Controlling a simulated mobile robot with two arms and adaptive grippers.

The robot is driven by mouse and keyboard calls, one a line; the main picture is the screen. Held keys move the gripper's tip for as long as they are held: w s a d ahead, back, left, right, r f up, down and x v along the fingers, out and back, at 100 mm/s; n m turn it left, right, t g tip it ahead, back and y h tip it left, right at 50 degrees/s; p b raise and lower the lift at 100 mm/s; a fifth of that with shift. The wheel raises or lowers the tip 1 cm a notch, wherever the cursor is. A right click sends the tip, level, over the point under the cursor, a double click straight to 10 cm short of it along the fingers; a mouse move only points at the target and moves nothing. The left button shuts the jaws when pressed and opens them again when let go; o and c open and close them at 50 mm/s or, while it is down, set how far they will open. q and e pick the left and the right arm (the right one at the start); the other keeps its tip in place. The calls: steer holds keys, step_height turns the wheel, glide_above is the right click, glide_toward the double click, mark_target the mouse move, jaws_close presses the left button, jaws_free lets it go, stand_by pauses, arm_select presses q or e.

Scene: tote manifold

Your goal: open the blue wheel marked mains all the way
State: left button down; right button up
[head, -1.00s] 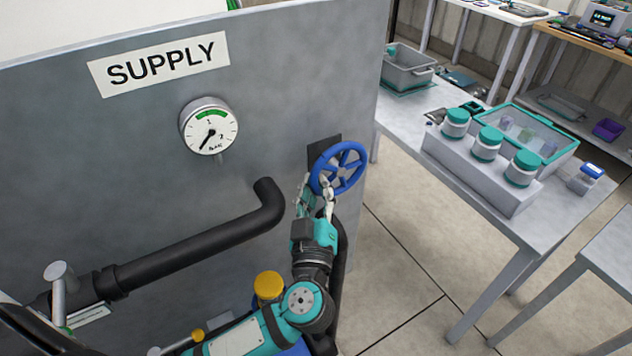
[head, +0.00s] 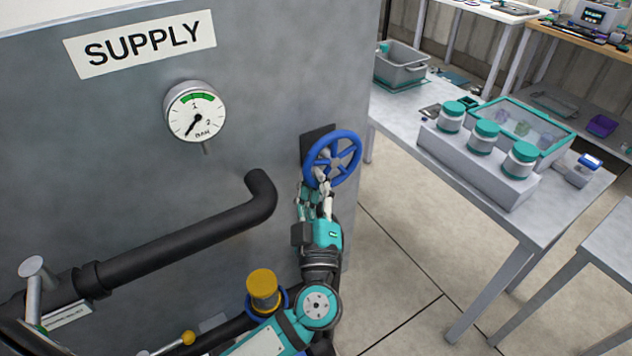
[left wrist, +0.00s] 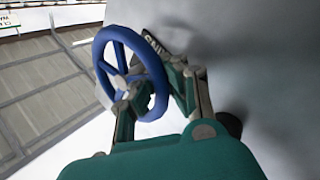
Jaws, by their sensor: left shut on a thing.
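The blue wheel (head: 346,150) stands out from the grey panel near its right edge, in front of a dark plate. It also shows in the left wrist view (left wrist: 110,62), where a dark label (left wrist: 158,42) behind it is partly hidden and shows only some letters. My left gripper (head: 320,186) is at the wheel's lower left and is shut on its rim. In the left wrist view its fingers (left wrist: 155,102) sit on either side of the rim. My right gripper is not in view.
A gauge (head: 195,113) and a SUPPLY sign (head: 142,44) are on the panel (head: 255,60). A black pipe (head: 180,238) and a yellow knob (head: 263,283) lie near my arm. A table (head: 535,225) with jars stands to the right.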

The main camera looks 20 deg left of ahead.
arm_select(q)
steer(key=c, duration=1.3)
jaws_free()
steer(key=shift+s, duration=0.15)
steer(key=v, duration=1.2)
